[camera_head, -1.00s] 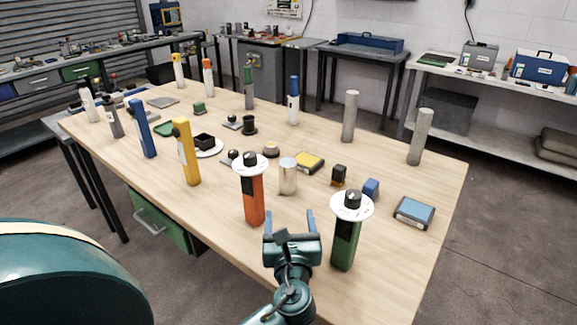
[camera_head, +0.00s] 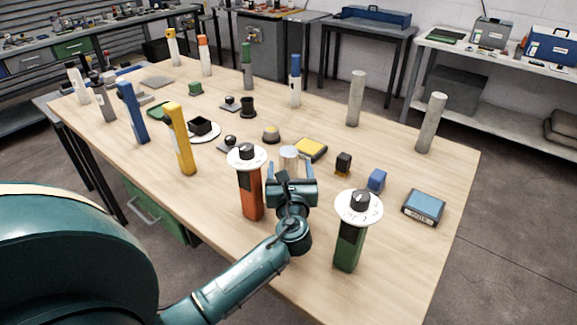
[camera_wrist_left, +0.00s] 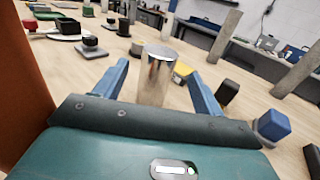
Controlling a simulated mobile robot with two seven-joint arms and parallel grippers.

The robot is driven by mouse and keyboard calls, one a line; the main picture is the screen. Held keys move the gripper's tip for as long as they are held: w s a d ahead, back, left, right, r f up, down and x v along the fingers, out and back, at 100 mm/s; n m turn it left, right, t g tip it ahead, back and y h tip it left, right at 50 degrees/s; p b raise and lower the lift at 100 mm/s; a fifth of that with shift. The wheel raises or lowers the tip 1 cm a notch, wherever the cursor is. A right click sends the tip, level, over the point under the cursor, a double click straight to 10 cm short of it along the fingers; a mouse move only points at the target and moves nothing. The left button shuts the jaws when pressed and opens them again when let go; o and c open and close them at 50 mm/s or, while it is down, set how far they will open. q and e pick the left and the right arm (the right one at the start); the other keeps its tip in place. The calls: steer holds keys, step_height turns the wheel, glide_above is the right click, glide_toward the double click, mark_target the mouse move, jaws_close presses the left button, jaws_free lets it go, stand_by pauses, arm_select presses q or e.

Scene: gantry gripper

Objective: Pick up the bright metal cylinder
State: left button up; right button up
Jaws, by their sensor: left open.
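The bright metal cylinder (camera_head: 289,156) stands upright on the wooden table (camera_head: 310,270). In the head view its lower part is hidden behind my left gripper (camera_head: 290,172). In the left wrist view the cylinder (camera_wrist_left: 155,75) stands ahead between the two blue fingers of my left gripper (camera_wrist_left: 158,85). The fingers are spread open, with a gap on each side of the cylinder, and hold nothing. My right gripper is not in view.
An orange post with a white disc (camera_head: 247,157) stands close left of my left gripper. A green post with a white disc (camera_head: 358,207) stands to its front right. A yellow-topped box (camera_head: 311,149) lies just behind the cylinder. Small black (camera_head: 343,163) and blue (camera_head: 377,180) blocks are to the right.

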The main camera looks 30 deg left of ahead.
mark_target(289, 162)
arm_select(q)
steer(key=x, duration=0.5)
steer(key=shift+a+f, duration=0.1)
steer(key=shift+a, duration=0.1)
steer(key=c, duration=1.3)
steer(key=shift+c, duration=0.8)
